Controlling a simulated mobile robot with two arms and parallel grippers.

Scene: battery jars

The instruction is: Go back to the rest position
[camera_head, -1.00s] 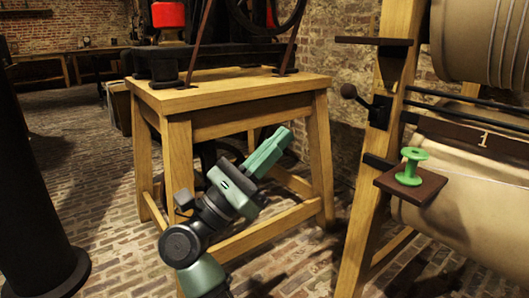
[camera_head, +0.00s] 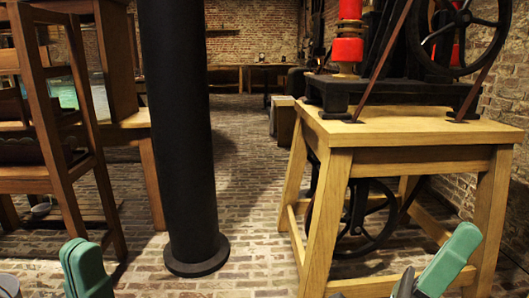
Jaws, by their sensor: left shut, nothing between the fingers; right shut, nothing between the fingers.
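My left gripper (camera_head: 87,268) shows only as green fingers at the bottom left edge, over the brick floor, shut and empty. My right gripper (camera_head: 450,258) is at the bottom right, in front of the wooden table's right legs in the picture. Its green fingers are shut and point up and to the right, with nothing in them. Most of both arms is below the picture.
A black column (camera_head: 182,130) stands on the floor left of centre. A wooden table (camera_head: 410,132) with a black machine (camera_head: 385,95) is at the right. Wooden furniture (camera_head: 75,150) stands at the left. Brick floor (camera_head: 245,190) lies open between column and table.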

